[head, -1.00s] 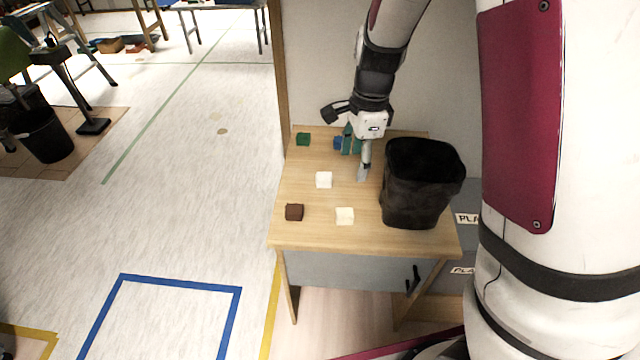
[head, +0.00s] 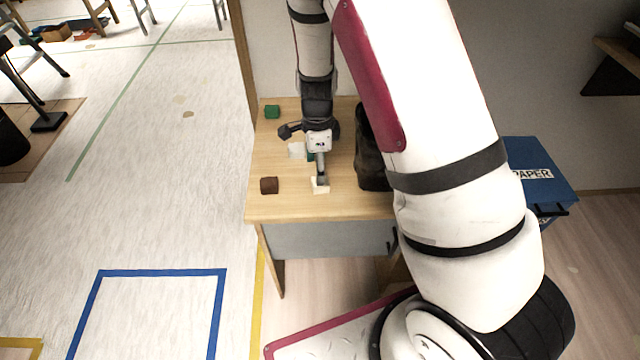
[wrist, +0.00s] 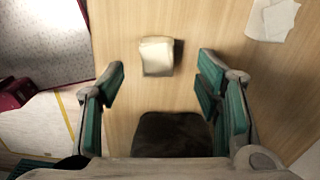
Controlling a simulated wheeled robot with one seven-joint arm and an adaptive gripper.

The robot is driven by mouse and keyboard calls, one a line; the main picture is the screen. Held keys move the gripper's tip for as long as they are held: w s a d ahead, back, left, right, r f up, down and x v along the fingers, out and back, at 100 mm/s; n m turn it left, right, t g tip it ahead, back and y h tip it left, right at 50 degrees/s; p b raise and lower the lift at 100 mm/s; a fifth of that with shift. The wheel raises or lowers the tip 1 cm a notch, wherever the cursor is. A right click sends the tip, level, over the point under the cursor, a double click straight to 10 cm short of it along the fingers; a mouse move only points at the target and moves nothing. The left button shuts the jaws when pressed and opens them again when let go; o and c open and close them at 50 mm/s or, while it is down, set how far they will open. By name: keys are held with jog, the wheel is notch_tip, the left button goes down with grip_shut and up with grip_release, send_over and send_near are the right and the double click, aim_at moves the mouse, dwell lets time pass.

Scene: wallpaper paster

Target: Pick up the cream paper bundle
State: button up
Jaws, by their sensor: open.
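The cream paper bundle (head: 321,187) is a small pale block on the wooden table, near its front edge. In the wrist view the cream bundle (wrist: 157,56) lies just beyond the fingertips, centred sideways between them, with bare table around it. My gripper (head: 321,176) points down over the cream bundle in the head view and hides part of it. In the wrist view my gripper (wrist: 161,80) has its green-padded fingers spread wide with nothing between the tips. I cannot tell the exact height above the bundle.
A white bundle (head: 296,150), also in the wrist view (wrist: 273,18), lies behind it. A brown bundle (head: 269,185) is left, a green one (head: 272,111) back left. A black bin (head: 369,160) stands close right, partly behind my arm. A blue PAPER box (head: 540,175) is farther right.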

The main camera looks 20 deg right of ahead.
aim_at(325, 189)
jog(key=f, duration=0.5)
jog(key=shift+s+a, duration=0.1)
jog(key=shift+a, duration=0.15)
jog(key=shift+c, duration=0.5)
jog(key=c, duration=0.9)
